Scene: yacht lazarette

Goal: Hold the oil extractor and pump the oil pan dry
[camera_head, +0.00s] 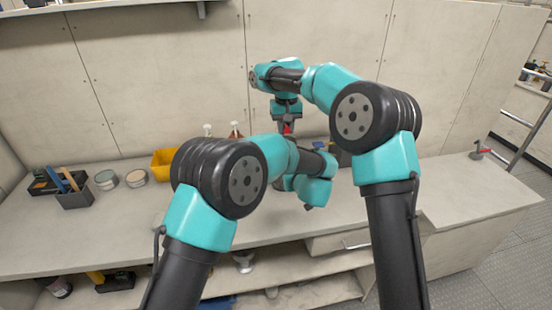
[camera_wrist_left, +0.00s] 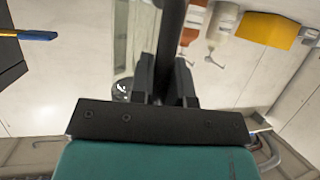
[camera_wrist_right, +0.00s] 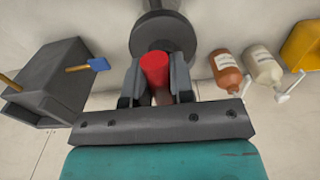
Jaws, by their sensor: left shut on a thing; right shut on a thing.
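The oil extractor shows a red handle (camera_wrist_right: 155,68) and a dark grey round part (camera_wrist_right: 163,35) beyond it in the right wrist view. My right gripper (camera_wrist_right: 155,85) is shut on the red handle. In the head view my right gripper (camera_head: 287,120) points down over the counter. My left gripper (camera_wrist_left: 168,82) is shut on a dark upright part of the extractor (camera_wrist_left: 171,40) in the left wrist view. In the head view my left arm hides most of the extractor and the left fingertips. I cannot make out the oil pan.
A yellow bin (camera_head: 163,163), a white bottle (camera_head: 207,130) and a brown bottle (camera_head: 236,131) stand at the back of the counter. A grey box (camera_wrist_right: 55,85) holds tools. The right counter is mostly clear.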

